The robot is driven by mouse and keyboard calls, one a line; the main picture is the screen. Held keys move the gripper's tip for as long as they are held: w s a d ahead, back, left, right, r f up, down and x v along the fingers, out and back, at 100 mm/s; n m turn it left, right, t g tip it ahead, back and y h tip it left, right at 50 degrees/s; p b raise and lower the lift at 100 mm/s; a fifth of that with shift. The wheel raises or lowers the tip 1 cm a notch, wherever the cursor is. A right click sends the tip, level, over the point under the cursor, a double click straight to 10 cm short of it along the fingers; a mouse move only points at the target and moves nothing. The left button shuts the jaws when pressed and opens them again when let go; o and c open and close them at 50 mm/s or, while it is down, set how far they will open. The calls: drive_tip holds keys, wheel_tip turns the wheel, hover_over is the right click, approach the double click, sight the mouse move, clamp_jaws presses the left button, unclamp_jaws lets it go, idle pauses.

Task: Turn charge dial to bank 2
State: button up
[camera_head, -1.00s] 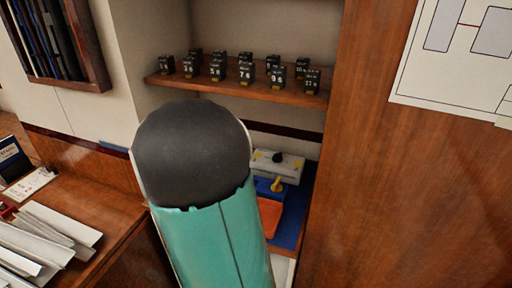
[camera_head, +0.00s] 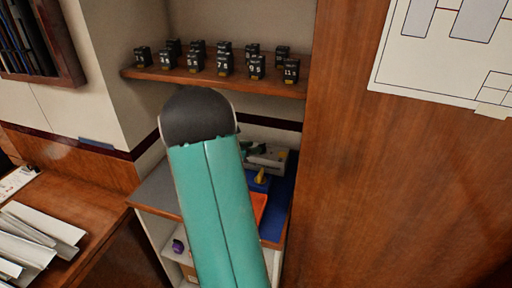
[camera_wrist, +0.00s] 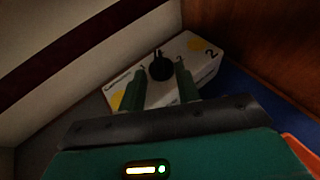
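The charge dial is a black knob (camera_wrist: 160,68) on a white box (camera_wrist: 205,62) with yellow marks and a printed "2" on its right end. The box (camera_head: 277,157) shows in part in the head view, behind my arm. My gripper (camera_wrist: 159,75) is open, with two green fingers apart. In the wrist view the fingertips lie left and right of the knob, with gaps showing; I cannot tell whether they touch it or how deep they reach. A bit of green gripper (camera_head: 248,148) shows at the box in the head view. The dial's pointing direction is unclear.
The box stands on a counter with a blue mat (camera_head: 280,205). A blue block with a yellow top (camera_head: 260,181) and an orange tray (camera_head: 259,206) are in front. Above is a wooden shelf (camera_head: 215,80) with several black numbered breakers. A wooden panel (camera_head: 345,180) closes the right side.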

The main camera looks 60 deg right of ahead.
drive_tip(key=shift+x, duration=1.35)
drive_tip(key=shift+w, duration=0.1)
clamp_jaws()
drive_tip(key=shift+w+m+g, duration=0.1)
drive_tip(key=shift+m+g, duration=0.2)
drive_tip(key=shift+g, duration=0.1)
drive_tip(key=m+g+y, duration=0.2)
drive_tip(key=m+g, duration=0.1)
drive_tip(key=w+m+g+y, duration=0.1)
drive_tip(key=shift+d+m, duration=0.3)
drive_tip(key=shift+d, duration=0.1)
drive_tip(key=m+g+y, duration=0.2)
drive_tip(key=m+y, duration=0.1)
drive_tip(key=d+m+g+y, duration=0.1)
drive_tip(key=shift+w+y, duration=0.25)
drive_tip(key=shift+y, duration=0.15)
drive_tip(key=shift+d+m+g+y, duration=0.2)
drive_tip(key=shift+m+g+y, duration=0.1)
drive_tip(key=shift+m+y, duration=0.95)
